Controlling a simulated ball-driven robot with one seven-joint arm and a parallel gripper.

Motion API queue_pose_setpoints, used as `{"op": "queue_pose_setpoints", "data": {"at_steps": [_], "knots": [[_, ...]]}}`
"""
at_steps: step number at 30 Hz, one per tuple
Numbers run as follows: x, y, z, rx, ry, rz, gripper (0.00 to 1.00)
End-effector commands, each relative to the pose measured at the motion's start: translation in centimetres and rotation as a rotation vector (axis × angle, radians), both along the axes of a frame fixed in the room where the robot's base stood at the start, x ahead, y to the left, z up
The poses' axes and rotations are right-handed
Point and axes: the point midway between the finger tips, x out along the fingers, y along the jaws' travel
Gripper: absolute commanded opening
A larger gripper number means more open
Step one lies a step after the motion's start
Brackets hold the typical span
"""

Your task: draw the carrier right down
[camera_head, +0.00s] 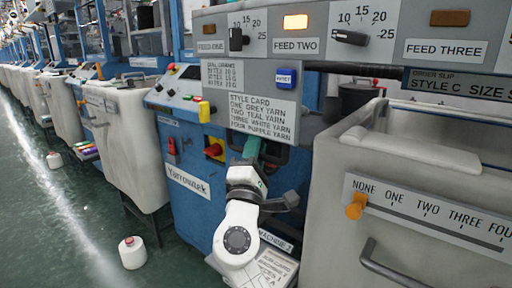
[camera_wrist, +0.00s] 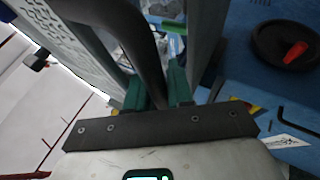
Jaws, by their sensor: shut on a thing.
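My gripper (camera_head: 252,148) reaches up to the front of the blue machine (camera_head: 190,205), just under the style card (camera_head: 262,118). In the wrist view its green fingers (camera_wrist: 158,88) are shut on a dark curved bar (camera_wrist: 140,32), which runs down from the upper left between them. The bar appears to be the carrier's handle. In the head view a dark loop (camera_head: 275,157) shows beside the fingers, partly hidden by my gripper. The carrier's body cannot be made out clearly.
A red knob on yellow (camera_head: 214,150) sits left of my gripper, with a red switch (camera_head: 172,148) farther left. A pale bin (camera_head: 330,190) with an orange slider (camera_head: 356,206) stands close on the right.

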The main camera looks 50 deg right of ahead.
Motion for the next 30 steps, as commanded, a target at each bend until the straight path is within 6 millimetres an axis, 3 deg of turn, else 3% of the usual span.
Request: {"op": "queue_pose_setpoints", "data": {"at_steps": [1,3,20,21,27,30], "knots": [[0.0,-0.1,-1.2,0.004,0.004,-0.003,0.0],[0.0,-0.1,-1.5,0.004,0.004,-0.003,0.0],[0.0,-0.2,-2.1,0.008,0.006,-0.004,0.0],[0.0,-0.2,-2.2,0.007,0.007,-0.003,0.25],[0.0,-0.1,-2.0,0.005,0.005,-0.002,0.42],[0.0,-0.1,-1.8,0.004,0.004,-0.001,0.42]]}}
